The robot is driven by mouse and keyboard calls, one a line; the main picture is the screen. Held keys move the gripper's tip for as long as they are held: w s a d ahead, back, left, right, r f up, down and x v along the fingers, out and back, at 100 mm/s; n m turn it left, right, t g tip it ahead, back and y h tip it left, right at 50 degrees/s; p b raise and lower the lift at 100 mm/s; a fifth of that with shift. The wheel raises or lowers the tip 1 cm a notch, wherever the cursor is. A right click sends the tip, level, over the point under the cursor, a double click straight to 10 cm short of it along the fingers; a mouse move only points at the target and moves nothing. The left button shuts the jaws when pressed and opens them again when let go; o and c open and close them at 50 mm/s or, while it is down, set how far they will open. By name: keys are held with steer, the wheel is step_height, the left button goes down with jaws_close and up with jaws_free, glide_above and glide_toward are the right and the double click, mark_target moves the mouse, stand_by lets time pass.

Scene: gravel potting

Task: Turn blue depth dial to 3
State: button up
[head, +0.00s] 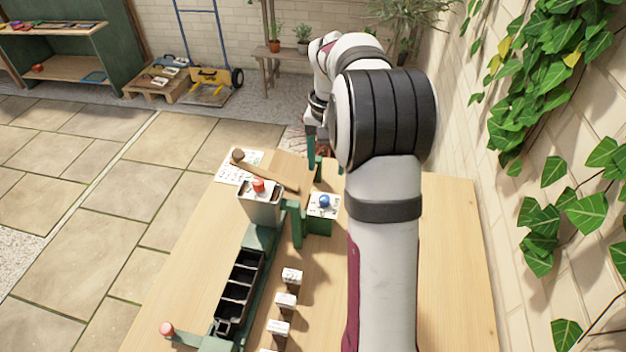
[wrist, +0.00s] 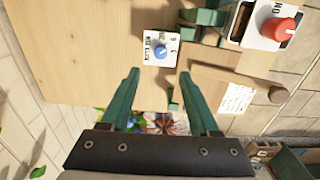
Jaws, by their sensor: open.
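The blue depth dial (wrist: 160,52) is a round knob on a white plate (wrist: 148,38) with printed marks, including what looks like a 3. Its pointer setting is too small to read surely. In the head view the blue dial (head: 325,201) sits on top of a green block beside the table's middle. My gripper (wrist: 159,74) has two green fingers spread apart with nothing between them. In the wrist view the dial appears just beyond the fingertips, in line with the gap, and apart from them. In the head view my arm partly hides the gripper.
A red knob (head: 258,184) tops a grey box left of the dial, and a wooden lever (head: 265,176) passes behind it. A black compartment tray (head: 238,290) and several small white-labelled blocks (head: 285,301) stand nearer. The table (head: 455,250) is bare at right, beside the wall.

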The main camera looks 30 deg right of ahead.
mark_target(324, 198)
step_height(324, 198, down, 11)
steer(key=shift+a+r, duration=0.1)
steer(key=shift+r, duration=0.05)
jaws_close()
